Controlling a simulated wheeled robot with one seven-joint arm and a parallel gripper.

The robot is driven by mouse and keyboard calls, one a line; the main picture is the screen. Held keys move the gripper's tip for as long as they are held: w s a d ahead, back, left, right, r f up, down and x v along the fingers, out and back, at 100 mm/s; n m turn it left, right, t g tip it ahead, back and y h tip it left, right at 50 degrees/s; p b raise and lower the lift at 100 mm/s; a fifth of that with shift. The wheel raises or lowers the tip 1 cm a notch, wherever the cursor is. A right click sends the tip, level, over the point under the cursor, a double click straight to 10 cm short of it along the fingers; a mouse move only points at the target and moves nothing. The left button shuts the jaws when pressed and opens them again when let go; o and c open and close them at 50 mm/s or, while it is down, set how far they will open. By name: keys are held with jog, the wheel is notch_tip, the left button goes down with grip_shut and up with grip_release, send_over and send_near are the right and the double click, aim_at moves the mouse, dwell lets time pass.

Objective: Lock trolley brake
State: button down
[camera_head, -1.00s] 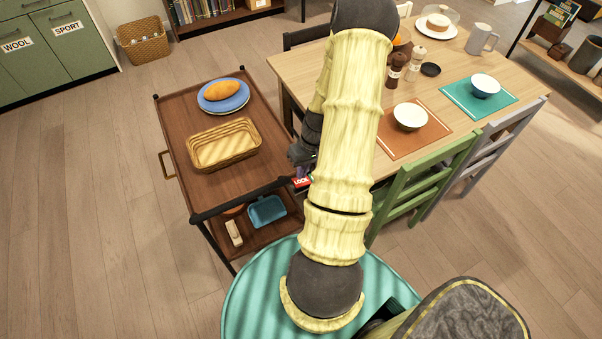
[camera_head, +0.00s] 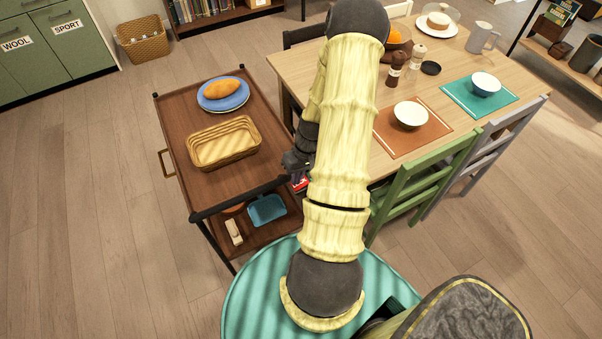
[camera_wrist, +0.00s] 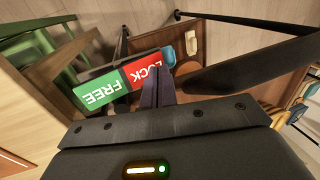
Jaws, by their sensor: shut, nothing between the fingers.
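The brown two-tier trolley (camera_head: 180,130) stands left of the dining table. Its brake plate (camera_wrist: 115,82) shows in the wrist view, with a green FREE half (camera_wrist: 100,92) and a red LOCK half (camera_wrist: 146,72). In the head view only a bit of the red half (camera_head: 300,184) shows beside my arm. My gripper (camera_wrist: 157,84) is shut and empty, its fingertips at the LOCK half's edge; I cannot tell if they touch it. In the head view my gripper (camera_head: 296,174) is at the trolley's near right corner, partly hidden by my arm. I cannot make out a separate brake lever.
A wicker basket (camera_head: 224,144) and a blue plate (camera_head: 222,104) with a loaf stand on the trolley top. A blue tray (camera_head: 266,210) is on the lower shelf. The dining table (camera_head: 350,80) and green chair (camera_head: 425,180) are close on the right. Floor to the left is clear.

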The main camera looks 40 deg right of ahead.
jog(key=shift+r, duration=0.1)
jog(key=shift+s+d+r+p, duration=0.15)
jog(key=shift+d+r+p, duration=0.2)
jog(key=shift+d, duration=0.35)
jog(key=r+p, duration=0.2)
jog(key=a+r+p, duration=0.1)
jog(key=r, duration=0.1)
jog(key=shift+w+r+p, duration=0.2)
jog(key=shift+r+p, duration=0.05)
jog(key=shift+p, duration=0.15)
jog(key=shift+w+a+r+b, duration=0.1)
jog(key=shift+r+b, duration=0.15)
jog(key=shift+b, duration=0.25)
notch_tip(320, 180, up, 8)
jog(key=a+b, duration=0.1)
jog(key=a, duration=0.1)
jog(key=shift+r, duration=0.25)
jog(key=shift+w, duration=0.1)
jog(key=shift+a, duration=0.1)
